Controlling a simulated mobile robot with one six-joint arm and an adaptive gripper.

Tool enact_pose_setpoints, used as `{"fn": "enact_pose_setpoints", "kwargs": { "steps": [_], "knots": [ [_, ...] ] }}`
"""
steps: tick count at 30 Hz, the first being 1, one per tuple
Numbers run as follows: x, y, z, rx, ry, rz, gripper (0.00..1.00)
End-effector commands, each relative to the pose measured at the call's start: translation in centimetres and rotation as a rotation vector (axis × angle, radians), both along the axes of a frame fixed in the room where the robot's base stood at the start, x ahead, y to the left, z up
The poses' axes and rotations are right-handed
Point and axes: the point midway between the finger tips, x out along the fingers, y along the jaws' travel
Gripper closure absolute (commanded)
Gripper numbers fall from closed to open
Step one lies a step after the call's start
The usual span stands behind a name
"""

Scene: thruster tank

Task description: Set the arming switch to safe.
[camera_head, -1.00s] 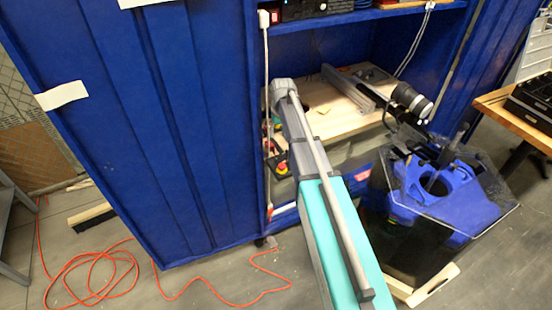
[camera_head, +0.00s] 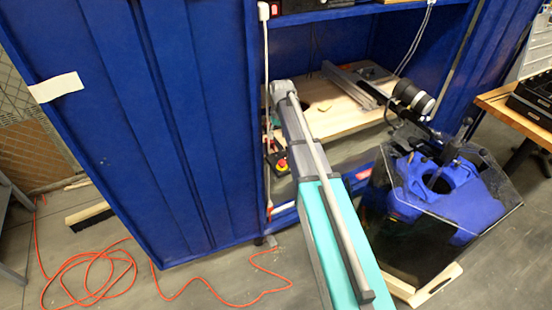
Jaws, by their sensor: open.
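I cannot make out the arming switch for certain. A small box with a red button on a yellow base (camera_head: 282,166) shows inside the blue cabinet, just left of my arm. Next to it are small red and green details, too small to read as a switch or a setting. My arm reaches up from the bottom middle into the cabinet opening, and its grey far end is over the left edge of the wooden board. My gripper cannot be seen; my arm covers part of the cabinet interior.
The blue cabinet (camera_head: 190,130) fills the left and middle. A wooden board (camera_head: 325,115) with a metal rail lies inside. At right stands a clear tank (camera_head: 400,255) with a blue fixture (camera_head: 470,205). An orange cable (camera_head: 95,262) lies coiled on the floor. A wooden table (camera_head: 495,100) stands far right.

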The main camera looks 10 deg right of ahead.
Motion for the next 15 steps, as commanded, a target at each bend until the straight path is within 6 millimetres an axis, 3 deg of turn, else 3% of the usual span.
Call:
{"fn": "enact_pose_setpoints", "kwargs": {
  "steps": [15],
  "knots": [
    [0.0,0.3,-4.5,0.0,0.0,0.0,0.49]
  ]
}}
